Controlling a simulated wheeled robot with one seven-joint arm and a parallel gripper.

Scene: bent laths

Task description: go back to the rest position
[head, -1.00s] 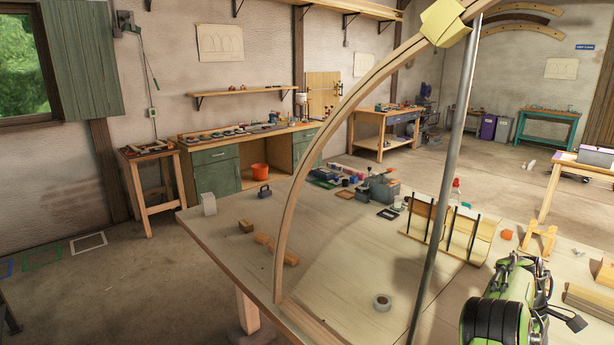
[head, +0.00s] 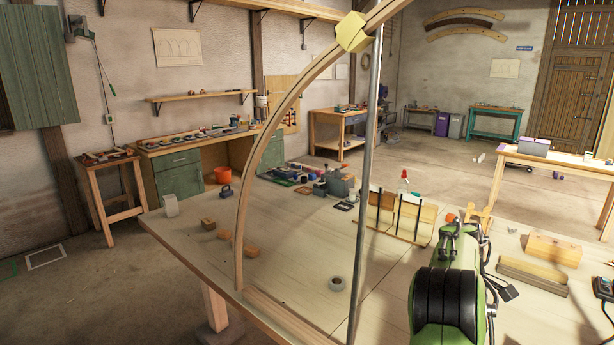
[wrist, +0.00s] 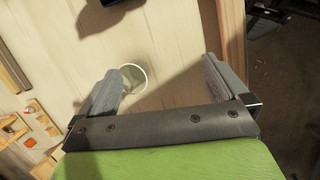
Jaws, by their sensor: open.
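My gripper (wrist: 160,84) shows in the wrist view with its two grey fingers wide apart and nothing between them. In the head view my green and black arm part is at the lower right, and the fingertips cannot be made out there. A bent lath (head: 268,133) rises in an arch from the table's front left, with a yellow block (head: 354,32) on it near a grey metal pole (head: 365,170).
A long wooden block (head: 553,249) lies right of my arm. Open floor lies beyond the table.

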